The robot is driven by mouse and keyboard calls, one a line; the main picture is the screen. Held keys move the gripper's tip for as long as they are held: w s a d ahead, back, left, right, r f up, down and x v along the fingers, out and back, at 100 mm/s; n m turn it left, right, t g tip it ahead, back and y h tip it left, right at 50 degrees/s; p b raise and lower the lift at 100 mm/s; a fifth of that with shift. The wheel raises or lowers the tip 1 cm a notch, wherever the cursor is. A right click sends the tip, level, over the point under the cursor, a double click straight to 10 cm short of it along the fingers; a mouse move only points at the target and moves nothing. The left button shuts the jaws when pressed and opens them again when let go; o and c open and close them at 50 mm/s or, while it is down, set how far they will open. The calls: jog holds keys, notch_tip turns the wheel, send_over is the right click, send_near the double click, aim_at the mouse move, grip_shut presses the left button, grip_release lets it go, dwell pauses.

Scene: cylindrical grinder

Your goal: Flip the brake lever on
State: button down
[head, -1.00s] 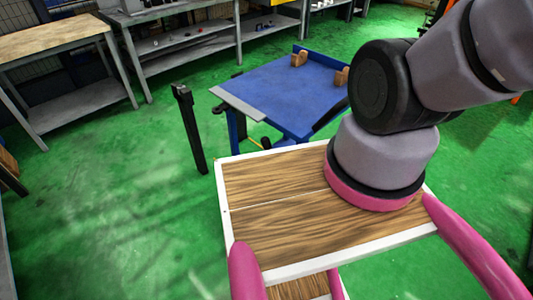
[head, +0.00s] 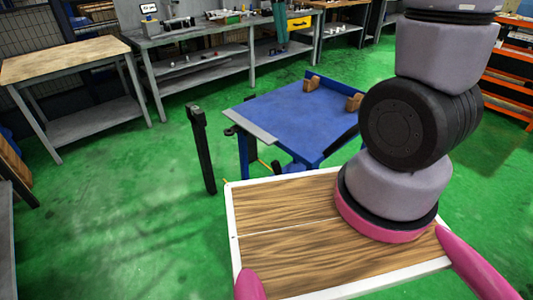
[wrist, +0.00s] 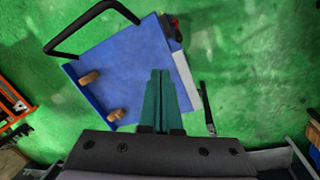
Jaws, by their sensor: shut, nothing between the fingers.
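The blue cart (head: 295,118) stands on the green floor beyond my wooden deck, with a flat blue top and a grey strip along its left edge. In the wrist view the cart (wrist: 130,75) lies below my gripper, with a black handle bar (wrist: 75,30) at one end. A dark part with some red (wrist: 174,27) sits at its corner; I cannot tell whether this is the brake lever. I cannot make out a brake lever in either view. My gripper's teal fingers (wrist: 163,74) are shut and empty, above the cart. They also hang at the head view's top (head: 282,42).
A black post (head: 202,150) stands on the floor left of the cart. Two wooden blocks (head: 311,83) sit on the cart's top. Workbenches (head: 195,50) line the back, and an orange rack (head: 508,75) is at the right. The floor at left is open.

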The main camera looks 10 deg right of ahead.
jog(key=w+a+f+n+h, duration=0.2)
jog(key=a+f+h, duration=0.15)
jog(key=f, duration=0.55)
jog(key=w+a+f+n+h, duration=0.2)
jog(key=a+f, duration=0.2)
jog(key=f, duration=0.5)
jog(key=w+a+f+n+h, duration=0.1)
jog(key=w+a+f+h, duration=0.25)
jog(key=f, duration=0.55)
jog(key=s+a+f+n+t+h, duration=0.1)
jog(key=s+f+n+t, duration=0.1)
jog(key=f, duration=0.6)
jog(key=s+a+f+n+t+h, duration=0.1)
jog(key=s+f+n+t, duration=0.2)
jog(key=f, duration=0.6)
jog(key=s+a+f+n+t+h, duration=0.1)
jog(key=s+f+n+t, duration=0.1)
jog(key=f, duration=0.7)
jog(key=s+t, duration=0.1)
jog(key=t, duration=0.1)
jog(key=shift+s+a+n+t, duration=0.15)
jog(key=shift+a+n+t, duration=0.15)
jog(key=shift+t, duration=0.1)
jog(key=shift+d+h, duration=0.1)
jog(key=shift+h, duration=0.2)
